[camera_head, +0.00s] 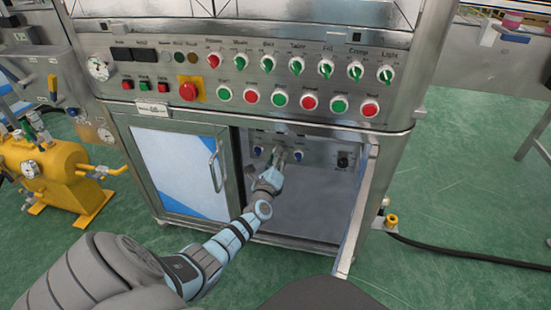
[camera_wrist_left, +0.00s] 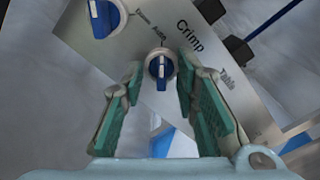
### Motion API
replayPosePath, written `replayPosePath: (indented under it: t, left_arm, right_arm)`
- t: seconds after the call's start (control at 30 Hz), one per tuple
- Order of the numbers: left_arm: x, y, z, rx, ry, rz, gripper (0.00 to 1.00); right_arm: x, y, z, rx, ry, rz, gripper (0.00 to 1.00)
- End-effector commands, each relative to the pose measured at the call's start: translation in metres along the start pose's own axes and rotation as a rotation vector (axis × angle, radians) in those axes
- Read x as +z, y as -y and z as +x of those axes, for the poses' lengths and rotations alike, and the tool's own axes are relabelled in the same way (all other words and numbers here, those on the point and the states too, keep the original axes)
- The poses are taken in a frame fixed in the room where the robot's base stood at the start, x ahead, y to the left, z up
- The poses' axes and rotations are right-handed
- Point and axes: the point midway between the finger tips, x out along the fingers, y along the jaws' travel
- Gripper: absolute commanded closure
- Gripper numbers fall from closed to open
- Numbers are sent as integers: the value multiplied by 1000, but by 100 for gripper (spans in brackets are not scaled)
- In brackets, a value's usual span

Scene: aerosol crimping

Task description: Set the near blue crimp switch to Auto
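My left gripper (camera_head: 278,156) reaches into the open lower compartment of the steel cabinet, in front of a small inner panel. In the left wrist view the gripper (camera_wrist_left: 159,82) is open, with its two teal-padded fingers apart. A blue switch (camera_wrist_left: 160,67) with a white pointer line shows between the fingertips; I cannot tell whether they touch it. Its pointer runs roughly up and down in that picture. Lettering reading Crimp and what looks like Auto is beside it. A second blue switch (camera_wrist_left: 103,17) is at upper left. The head view shows blue switches at left (camera_head: 258,151) and right (camera_head: 298,156). My right gripper is not in view.
An open cabinet door (camera_head: 357,210) juts out right of my arm. A closed door (camera_head: 180,170) with a handle is at left. Above is a panel (camera_head: 230,75) of green and red knobs and buttons. A black knob (camera_head: 343,160) is on the inner panel's right.

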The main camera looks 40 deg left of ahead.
Motion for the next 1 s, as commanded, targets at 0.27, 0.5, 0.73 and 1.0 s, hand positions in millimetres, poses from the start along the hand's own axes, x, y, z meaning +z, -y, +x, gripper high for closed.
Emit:
replayPosePath:
  t: [0.27, 0.5, 0.73, 1.0]
  left_arm:
    - [0, 0, -11, -2, 1, 1, 72]
    - [-1, -1, -75, 0, -3, -1, 72]
    - [0, -1, -117, 1, -1, 0, 72]
    - [0, 0, -120, 1, 0, 0, 72]
  right_arm:
    - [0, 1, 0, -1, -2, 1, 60]
    - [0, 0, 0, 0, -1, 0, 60]
    - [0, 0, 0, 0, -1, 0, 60]
    - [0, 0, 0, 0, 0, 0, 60]
